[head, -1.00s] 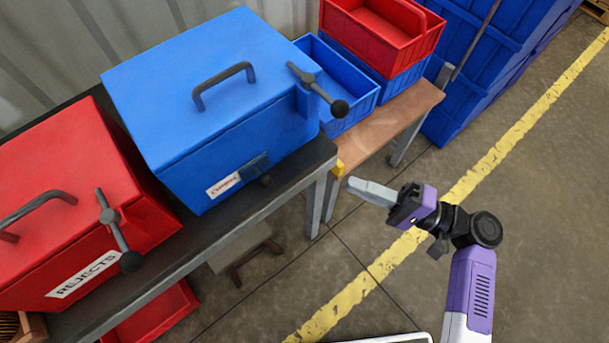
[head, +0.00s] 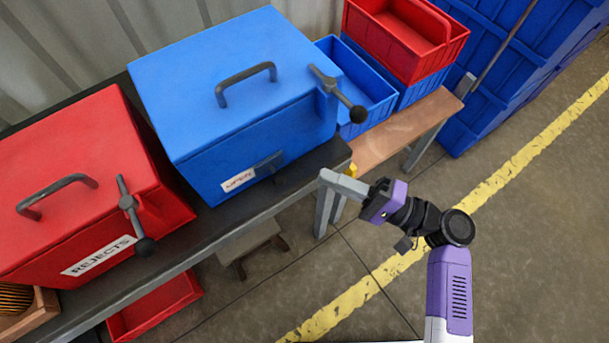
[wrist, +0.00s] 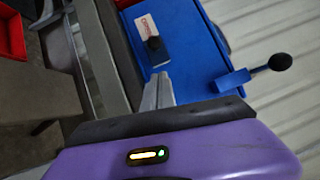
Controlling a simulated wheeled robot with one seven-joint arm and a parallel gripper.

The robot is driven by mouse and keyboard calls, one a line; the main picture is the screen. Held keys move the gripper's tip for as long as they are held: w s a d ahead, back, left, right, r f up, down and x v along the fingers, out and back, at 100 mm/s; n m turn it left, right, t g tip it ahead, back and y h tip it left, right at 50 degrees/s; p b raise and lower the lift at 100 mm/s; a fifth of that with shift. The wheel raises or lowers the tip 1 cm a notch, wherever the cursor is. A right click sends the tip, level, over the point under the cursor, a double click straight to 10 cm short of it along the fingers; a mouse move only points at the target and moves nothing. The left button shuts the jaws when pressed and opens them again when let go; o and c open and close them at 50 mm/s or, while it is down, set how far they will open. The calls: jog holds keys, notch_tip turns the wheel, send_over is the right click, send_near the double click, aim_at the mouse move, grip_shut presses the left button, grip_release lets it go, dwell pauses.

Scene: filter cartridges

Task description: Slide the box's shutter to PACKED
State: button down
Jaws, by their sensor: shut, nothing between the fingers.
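The blue box (head: 225,130) stands shut on the dark bench, with a handle (head: 246,84) on its lid. Its front carries a small white label (head: 238,181) with red lettering too small to read. The dark shutter piece (head: 269,165) sits just right of the label, with a knob that shows dark in the wrist view (wrist: 153,43) beside the label (wrist: 146,25). My gripper (head: 325,177) is shut and empty, to the right of the shutter and apart from it. In the wrist view my fingers (wrist: 160,76) point toward the box front, short of the knob.
A red box (head: 75,165) labelled REJECTS stands at the left. A lever (head: 338,92) juts from the blue box's right side. Blue and red bins (head: 405,40) stand on a wooden bench behind. The bench edge (head: 230,225) runs below the box; open floor lies at right.

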aim_at(276, 174)
jog(key=shift+s+a+r+p, duration=0.1)
jog(key=shift+a+r+p, duration=0.05)
jog(key=shift+a, duration=0.8)
jog(key=shift+s+a+r+p, duration=0.15)
jog(key=shift+a+r+p, duration=0.05)
jog(key=shift+a, duration=0.7)
jog(key=shift+s+a+r+p, duration=0.1)
jog(key=shift+a+r+p, duration=0.05)
jog(key=shift+a, duration=0.8)
jog(key=s+a, duration=0.1)
jog(key=a, duration=0.1)
jog(key=s+a, duration=0.3)
jog(key=shift+a, duration=0.35)
